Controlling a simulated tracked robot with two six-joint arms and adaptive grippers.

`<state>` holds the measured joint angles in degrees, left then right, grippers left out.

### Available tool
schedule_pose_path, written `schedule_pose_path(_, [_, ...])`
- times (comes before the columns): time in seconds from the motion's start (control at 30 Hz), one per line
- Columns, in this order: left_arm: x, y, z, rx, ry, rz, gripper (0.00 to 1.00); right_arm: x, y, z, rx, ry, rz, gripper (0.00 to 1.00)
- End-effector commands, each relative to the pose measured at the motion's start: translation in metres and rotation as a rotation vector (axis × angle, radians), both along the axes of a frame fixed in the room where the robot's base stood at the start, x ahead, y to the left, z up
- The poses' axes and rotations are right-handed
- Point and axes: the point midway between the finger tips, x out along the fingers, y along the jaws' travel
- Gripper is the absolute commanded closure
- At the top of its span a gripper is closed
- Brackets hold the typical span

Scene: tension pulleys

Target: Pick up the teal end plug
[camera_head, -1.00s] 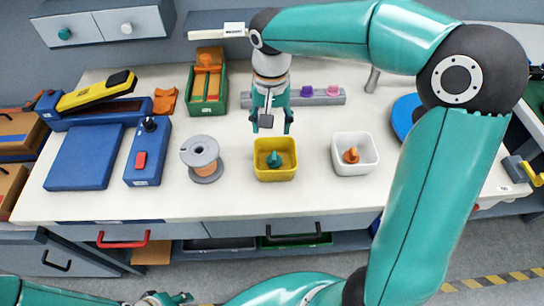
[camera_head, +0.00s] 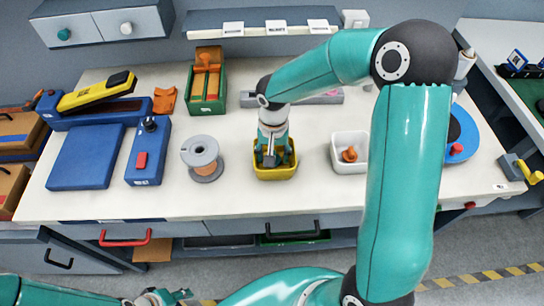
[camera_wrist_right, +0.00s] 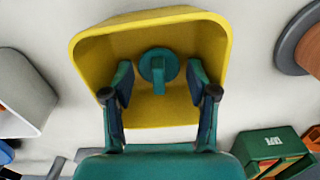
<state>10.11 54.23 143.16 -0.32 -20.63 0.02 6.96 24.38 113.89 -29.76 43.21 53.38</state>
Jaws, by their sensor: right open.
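The teal end plug (camera_wrist_right: 158,66) lies in the yellow bin (camera_wrist_right: 150,20), seen in the right wrist view. In the head view my right gripper hides the plug, and the yellow bin (camera_head: 275,173) stands near the front of the bench. My right gripper (camera_wrist_right: 161,80) is open, with one finger on each side of the plug and a gap to each. In the head view my right gripper (camera_head: 273,160) is down at the bin, inside its rim. My left gripper (camera_head: 166,297) is at the bottom edge of the head view, away from the bench; its finger opening is unclear.
A white bin (camera_head: 349,140) with an orange part stands to the right. A wire spool (camera_head: 201,155) and a blue box with a red button (camera_head: 145,155) stand to the left. A green tray (camera_head: 207,85) with orange parts is behind. Bench top around the yellow bin is clear.

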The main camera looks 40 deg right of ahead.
Motion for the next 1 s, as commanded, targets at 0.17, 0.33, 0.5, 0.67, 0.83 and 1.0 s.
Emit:
schedule_pose_path(0.17, [0.000,0.000,0.000,0.000,0.000,0.000,0.65,0.000,0.000,-0.001,-0.001,-0.001,0.000,0.42])
schedule_pose_path(0.33, [0.000,0.000,0.000,0.000,0.000,0.000,0.65,0.000,0.000,-0.001,-0.001,-0.001,0.000,0.63])
schedule_pose_path(0.5, [0.000,0.000,0.000,0.000,0.000,0.000,0.65,0.000,0.000,-0.001,-0.001,-0.001,0.000,0.70])
schedule_pose_path(0.67, [0.000,0.000,0.000,0.000,0.000,0.000,0.65,0.000,0.000,-0.001,-0.001,-0.001,0.000,0.74])
schedule_pose_path(0.83, [0.000,0.000,0.000,0.000,0.000,0.000,0.65,0.001,0.000,0.002,-0.001,-0.001,0.000,0.74])
schedule_pose_path(1.0, [0.000,0.000,-0.001,0.000,0.000,0.000,0.65,0.001,0.000,0.012,-0.002,-0.003,0.000,0.74])
